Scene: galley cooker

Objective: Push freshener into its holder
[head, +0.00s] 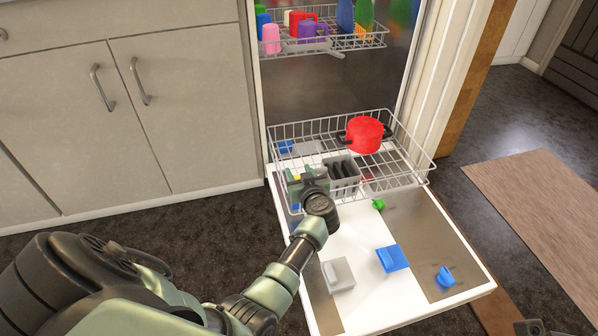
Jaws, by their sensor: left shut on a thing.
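My left gripper (304,186) is at the left front of the lower dishwasher rack, above the open door. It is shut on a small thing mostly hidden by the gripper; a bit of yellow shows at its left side. I cannot tell for sure whether this is the freshener. The holder is not clearly made out; the gripper and wrist cover that part of the rack and door. My right gripper is not clearly in view.
The lower rack (290,131) holds a red pot (365,134) and a grey cutlery basket (343,170). On the open door (375,305) are a grey block (338,274), a blue block (392,258), another blue piece (445,277) and a green piece (378,204). Cabinets (185,110) stand left.

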